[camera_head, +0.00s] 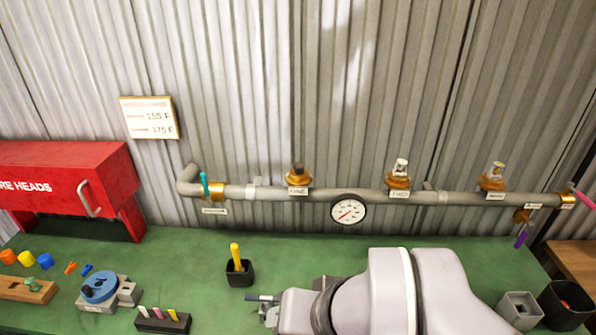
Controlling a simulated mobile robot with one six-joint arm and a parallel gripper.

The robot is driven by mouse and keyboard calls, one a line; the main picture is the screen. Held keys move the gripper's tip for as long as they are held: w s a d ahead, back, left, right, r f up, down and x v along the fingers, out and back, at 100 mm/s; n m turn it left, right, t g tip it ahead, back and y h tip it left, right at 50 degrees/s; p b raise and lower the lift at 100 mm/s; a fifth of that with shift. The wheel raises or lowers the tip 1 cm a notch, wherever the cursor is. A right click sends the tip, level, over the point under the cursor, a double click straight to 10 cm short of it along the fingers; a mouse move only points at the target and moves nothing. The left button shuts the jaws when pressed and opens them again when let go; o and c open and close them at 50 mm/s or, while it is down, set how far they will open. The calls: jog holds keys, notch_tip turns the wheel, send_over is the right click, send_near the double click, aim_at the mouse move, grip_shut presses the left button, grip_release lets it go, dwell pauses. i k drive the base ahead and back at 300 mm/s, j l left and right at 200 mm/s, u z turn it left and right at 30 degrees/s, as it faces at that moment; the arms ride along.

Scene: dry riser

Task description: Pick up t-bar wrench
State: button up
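I cannot make out a clear T-shaped wrench. A yellow-handled tool (235,255) stands upright in a small black holder (239,275) on the green bench; its lower end is hidden, so I cannot tell if it is the t-bar wrench. My gripper (262,305) is low in the picture, to the right of and nearer than the black holder, apart from it. It is small and partly hidden by my arm, and no held object can be made out. My arm also hides part of the bench behind it.
A grey pipe (345,195) with several brass fittings and a gauge (348,210) runs along the corrugated wall. A red cabinet (60,180) stands left. A blue round part (100,287), a tool block (162,320), a grey box (520,308) and a black bin (566,303) occupy the bench.

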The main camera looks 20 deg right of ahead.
aim_at(267, 303)
jog(key=i+j+z, duration=0.25)
jog(key=j, duration=0.25)
jog(key=j+z, duration=0.3)
jog(key=j, duration=0.25)
jog(key=i+j+z, duration=0.1)
jog(key=j+z, duration=0.15)
jog(key=j, duration=0.3)
